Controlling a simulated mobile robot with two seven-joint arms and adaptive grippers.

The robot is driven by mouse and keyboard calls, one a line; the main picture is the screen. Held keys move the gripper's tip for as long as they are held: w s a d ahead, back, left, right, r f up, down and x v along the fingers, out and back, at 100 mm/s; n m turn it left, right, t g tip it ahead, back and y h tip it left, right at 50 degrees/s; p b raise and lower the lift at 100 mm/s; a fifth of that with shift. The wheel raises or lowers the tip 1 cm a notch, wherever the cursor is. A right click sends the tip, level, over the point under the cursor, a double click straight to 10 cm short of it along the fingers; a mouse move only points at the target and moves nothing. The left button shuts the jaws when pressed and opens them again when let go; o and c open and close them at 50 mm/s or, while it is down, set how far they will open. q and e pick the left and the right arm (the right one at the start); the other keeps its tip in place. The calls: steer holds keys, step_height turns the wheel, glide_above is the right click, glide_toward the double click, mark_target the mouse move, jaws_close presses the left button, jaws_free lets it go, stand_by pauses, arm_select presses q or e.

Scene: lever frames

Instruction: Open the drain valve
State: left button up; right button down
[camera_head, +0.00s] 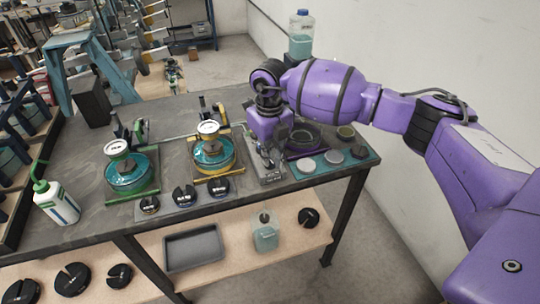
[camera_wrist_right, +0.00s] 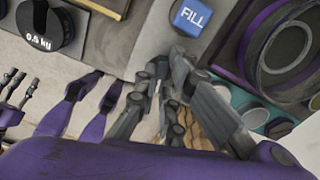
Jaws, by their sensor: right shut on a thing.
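My right gripper (camera_head: 270,150) reaches down from the right over a grey valve panel (camera_head: 271,179) at the right part of the bench. In the right wrist view, its grey fingers (camera_wrist_right: 160,100) are shut just below a blue button-like label reading FILL (camera_wrist_right: 192,17). The fingers hide most of what they hold; it sits where a valve handle would be on the panel, and its label does not show. I cannot tell the drain valve's position. My left gripper is not in view.
Two round gauge devices (camera_head: 129,175) (camera_head: 213,155) stand left on the bench (camera_head: 90,225). Several black weights (camera_head: 185,195) lie in front. A teal mat (camera_head: 362,163) with discs lies right. A bottle (camera_head: 57,203) stands far left. A tray (camera_head: 193,250) rests on the lower shelf.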

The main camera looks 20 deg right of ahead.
steer(key=c, duration=1.8)
jaws_free()
steer(key=shift+c, duration=0.2)
step_height(320, 180, up, 12)
